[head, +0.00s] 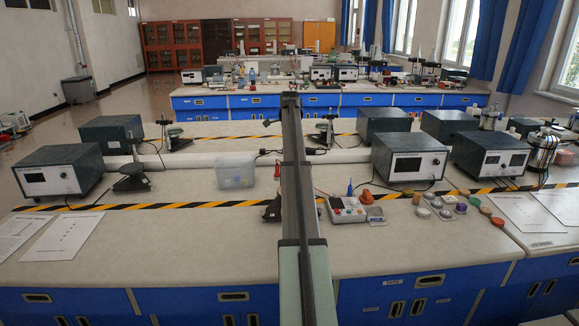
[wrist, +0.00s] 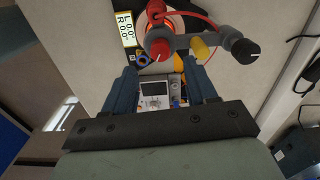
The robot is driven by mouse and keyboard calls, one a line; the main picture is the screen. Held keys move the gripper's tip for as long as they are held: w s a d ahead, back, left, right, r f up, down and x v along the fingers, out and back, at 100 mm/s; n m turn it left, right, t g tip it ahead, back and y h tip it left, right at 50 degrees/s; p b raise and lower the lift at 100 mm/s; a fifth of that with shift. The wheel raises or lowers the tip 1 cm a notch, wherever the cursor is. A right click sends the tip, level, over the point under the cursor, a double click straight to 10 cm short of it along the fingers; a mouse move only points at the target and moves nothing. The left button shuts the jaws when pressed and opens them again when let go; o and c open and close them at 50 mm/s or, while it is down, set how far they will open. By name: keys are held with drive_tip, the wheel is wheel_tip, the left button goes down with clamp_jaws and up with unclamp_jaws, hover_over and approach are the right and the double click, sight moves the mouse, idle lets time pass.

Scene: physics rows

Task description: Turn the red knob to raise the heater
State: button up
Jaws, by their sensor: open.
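In the wrist view, a red knob (wrist: 159,48) with a pale pointer mark sits just beyond my fingertips, near the middle top. A grey bar links it to a black knob (wrist: 245,51) on the right, with a yellow part (wrist: 199,48) between them. Behind the red knob is an orange-glowing ring (wrist: 188,22), apparently the heater, partly hidden. My gripper (wrist: 160,69) is open, with its two blue fingers apart and nothing visibly held between them. Whether a finger touches the knob cannot be told. I cannot make out the knob or gripper in the head view.
A yellow-edged display (wrist: 126,28) and a red cable (wrist: 208,24) lie close to the knob. A white device with a screen (wrist: 155,90) shows between the fingers.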

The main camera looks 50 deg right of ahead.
drive_tip(key=shift+f, duration=3.05)
drive_tip(key=c, duration=1.1)
